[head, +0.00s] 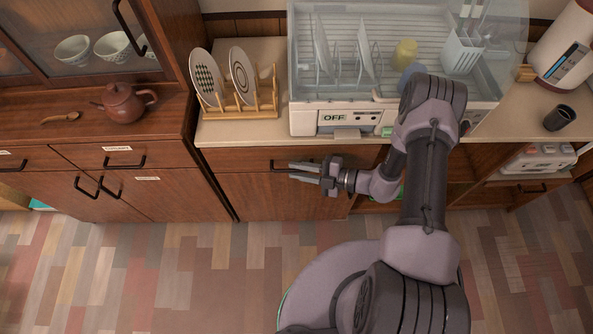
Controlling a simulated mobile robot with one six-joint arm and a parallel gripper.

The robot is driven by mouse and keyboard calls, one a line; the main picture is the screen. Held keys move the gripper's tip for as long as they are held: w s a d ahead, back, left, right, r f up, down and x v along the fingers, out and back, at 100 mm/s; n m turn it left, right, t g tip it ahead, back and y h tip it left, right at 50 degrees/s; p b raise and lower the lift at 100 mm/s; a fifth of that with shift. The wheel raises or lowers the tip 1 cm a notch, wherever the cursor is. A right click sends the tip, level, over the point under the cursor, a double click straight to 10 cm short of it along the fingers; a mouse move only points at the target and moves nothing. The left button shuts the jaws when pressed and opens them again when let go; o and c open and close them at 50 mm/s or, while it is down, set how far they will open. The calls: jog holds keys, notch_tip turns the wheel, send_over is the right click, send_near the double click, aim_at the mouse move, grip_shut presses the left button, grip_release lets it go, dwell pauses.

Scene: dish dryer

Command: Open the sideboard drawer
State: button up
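A closed brown wooden drawer front (236,160) sits under the counter below the dish dryer. Its dark handle (279,166) is at the left of my gripper's tips. My gripper (291,172) points left in front of this drawer, with its two fingers apart and nothing seen between them. The fingertips are close to the handle; I cannot tell whether they touch it. The cabinet at the left has a closed, labelled drawer (84,156) with a dark bar handle (124,163). Another drawer (22,158) at the far left edge is also closed.
A dish dryer (310,118) and a wooden plate rack (238,113) with two plates stand on the counter. A brown teapot (124,104) and wooden spoon (62,118) rest on the left cabinet. A black cup (559,118) is at right. The floor (150,270) is clear at left.

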jog(key=shift+w+a, duration=0.15)
jog(key=shift+a, duration=0.2)
grip_shut()
jog(key=shift+f, duration=0.1)
dwell(1.1)
